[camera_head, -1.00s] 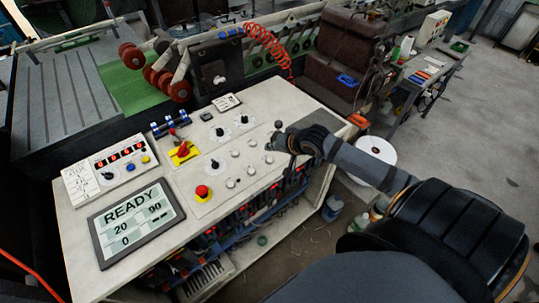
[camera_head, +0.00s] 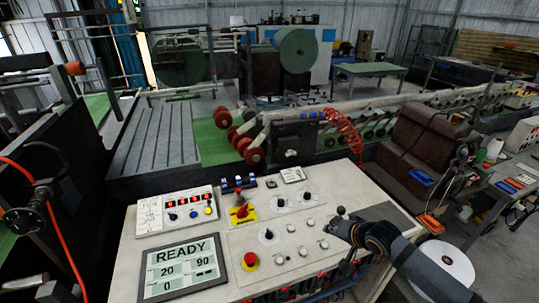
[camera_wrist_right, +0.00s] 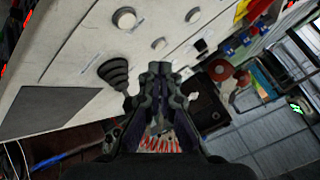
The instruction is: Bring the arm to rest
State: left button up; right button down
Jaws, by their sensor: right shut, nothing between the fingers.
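My right gripper (camera_head: 334,229) is over the right part of the control console's pale top (camera_head: 215,225), with my arm coming in from the lower right. In the right wrist view its dark fingers (camera_wrist_right: 160,70) are together with nothing between them. A black lever with a ribbed boot (camera_wrist_right: 115,72) stands just beside the fingers; its round knob (camera_head: 341,211) shows by the gripper in the head view. I cannot tell whether they touch. My left gripper is not in view.
The console carries a READY screen (camera_head: 183,268), a red stop button (camera_head: 250,259), a red-and-yellow switch (camera_head: 241,211) and several knobs. A brown seat (camera_head: 420,150) and a white roll (camera_head: 443,268) are at the right. A red coiled hose (camera_head: 345,130) hangs behind the console.

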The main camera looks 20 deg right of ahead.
jog(key=s+a+f+n+g+h, duration=0.1)
jog(key=s+a+f+n+g, duration=0.2)
jog(key=s, duration=0.7)
jog(key=s+a+f+n+g+h, duration=0.1)
jog(key=s+a+n+g, duration=0.3)
jog(key=s, duration=0.6)
notch_tip(320, 180, down, 27)
jog(key=d+b, duration=0.1)
jog(key=b, duration=0.2)
jog(key=s+d+f+b, duration=0.1)
jog(key=s+f+b, duration=0.2)
jog(key=s+f, duration=1.7)
notch_tip(320, 180, down, 3)
jog(key=shift+s+d+r+g+b, duration=0.1)
jog(key=shift+s+d+g+b, duration=0.1)
jog(key=shift+d+g+b, duration=0.15)
